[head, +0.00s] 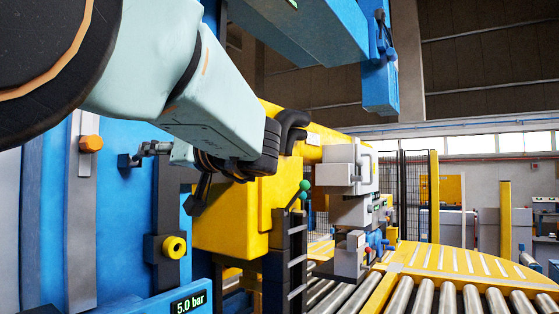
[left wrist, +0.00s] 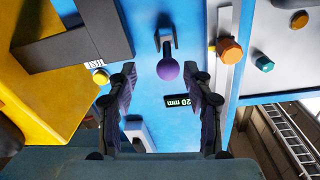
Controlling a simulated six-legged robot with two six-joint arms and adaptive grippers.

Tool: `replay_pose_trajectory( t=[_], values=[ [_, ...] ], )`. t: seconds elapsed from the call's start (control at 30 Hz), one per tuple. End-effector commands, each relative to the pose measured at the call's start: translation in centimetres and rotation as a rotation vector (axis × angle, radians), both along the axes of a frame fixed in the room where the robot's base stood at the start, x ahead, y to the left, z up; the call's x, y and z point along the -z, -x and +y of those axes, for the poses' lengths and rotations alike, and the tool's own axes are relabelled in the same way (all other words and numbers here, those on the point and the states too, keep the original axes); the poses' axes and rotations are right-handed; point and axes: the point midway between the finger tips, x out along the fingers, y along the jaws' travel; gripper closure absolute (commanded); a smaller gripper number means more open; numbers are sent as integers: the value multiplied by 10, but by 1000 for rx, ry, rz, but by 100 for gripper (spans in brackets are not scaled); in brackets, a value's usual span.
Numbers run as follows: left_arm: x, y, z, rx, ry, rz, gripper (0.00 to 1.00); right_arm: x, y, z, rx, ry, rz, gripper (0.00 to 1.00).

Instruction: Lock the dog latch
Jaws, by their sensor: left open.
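What looks like the dog latch is a short lever on the blue panel. In the left wrist view its purple ball knob (left wrist: 167,70) hangs from a grey bracket (left wrist: 166,38). In the head view a metallic lever (head: 150,148) stands out from the blue panel, partly hidden by my gripper. My left gripper (head: 192,180) is in front of that panel, fingers toward it. In the left wrist view its fingers (left wrist: 158,80) are open, and the knob appears between and just beyond the tips, with gaps on both sides. My right gripper is not in view.
An orange knob (head: 91,143) sits on a grey strip left of the lever. A yellow machine body (head: 235,218) stands close on the right. The roller conveyor (head: 420,296) lies farther right.

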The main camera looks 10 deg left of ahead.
Motion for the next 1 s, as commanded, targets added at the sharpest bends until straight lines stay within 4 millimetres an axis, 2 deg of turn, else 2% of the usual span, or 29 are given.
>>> replay_pose_trajectory(
  t=[0.17,0.5,0.67,0.9,1.0],
  values=[
    [-1,-4,16,-1,3,0,49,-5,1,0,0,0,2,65],
    [-1,-24,58,2,3,0,49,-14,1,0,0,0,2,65],
    [0,-29,66,2,1,-1,49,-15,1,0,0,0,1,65],
    [0,-31,68,2,-1,-2,49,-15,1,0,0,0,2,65],
    [0,-32,68,1,0,-1,56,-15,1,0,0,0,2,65]
  ],
)
